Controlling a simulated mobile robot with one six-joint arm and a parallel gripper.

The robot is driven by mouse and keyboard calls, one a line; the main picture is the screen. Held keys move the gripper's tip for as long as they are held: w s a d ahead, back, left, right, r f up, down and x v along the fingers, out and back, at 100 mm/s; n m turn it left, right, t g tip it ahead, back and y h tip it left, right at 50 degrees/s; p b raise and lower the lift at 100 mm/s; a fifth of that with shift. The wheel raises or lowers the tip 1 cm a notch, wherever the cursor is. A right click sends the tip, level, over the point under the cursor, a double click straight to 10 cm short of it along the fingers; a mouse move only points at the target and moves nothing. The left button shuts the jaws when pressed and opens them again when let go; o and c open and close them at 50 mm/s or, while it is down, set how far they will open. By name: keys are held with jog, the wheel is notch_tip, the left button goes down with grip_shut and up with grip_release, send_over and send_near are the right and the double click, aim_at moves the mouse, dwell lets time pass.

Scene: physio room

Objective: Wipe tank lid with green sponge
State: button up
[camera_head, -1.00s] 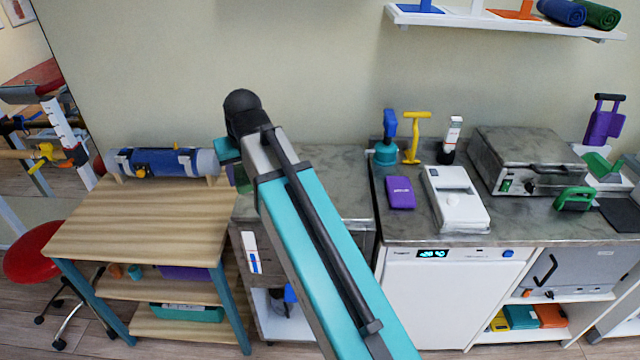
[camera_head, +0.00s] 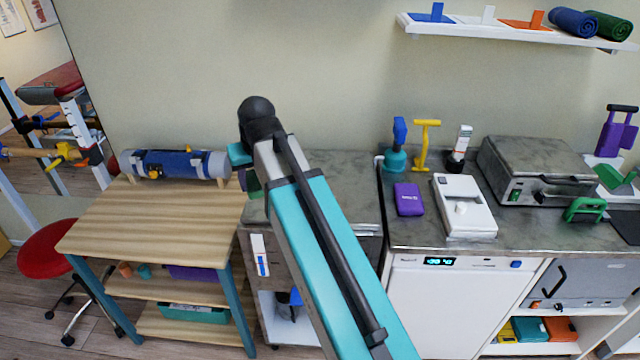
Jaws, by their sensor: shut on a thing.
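The tank is most likely the low steel unit in the middle, with a grey mottled flat lid (camera_head: 340,176) and a white and blue label on its front. My arm crosses in front of it and hides much of the lid. My gripper (camera_head: 246,180) is mostly hidden behind my arm, at the lid's left edge beside the wooden table. A small patch of dark green shows there, which looks like the green sponge (camera_head: 254,186) held in the jaws. I cannot tell whether the sponge touches the lid.
A wooden table (camera_head: 140,222) with a blue roll stands left, a red stool (camera_head: 50,245) beyond it. On the right counter (camera_head: 420,236) are a purple box (camera_head: 408,199), a white device (camera_head: 463,206), a steel case (camera_head: 535,168) and a green handled item (camera_head: 583,210). A wall shelf (camera_head: 500,32) hangs above.

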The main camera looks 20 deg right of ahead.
jog(key=s+d+f, duration=0.1)
jog(key=s+f, duration=0.4)
jog(key=f, duration=0.1)
jog(key=shift+f, duration=0.25)
dwell(0.4)
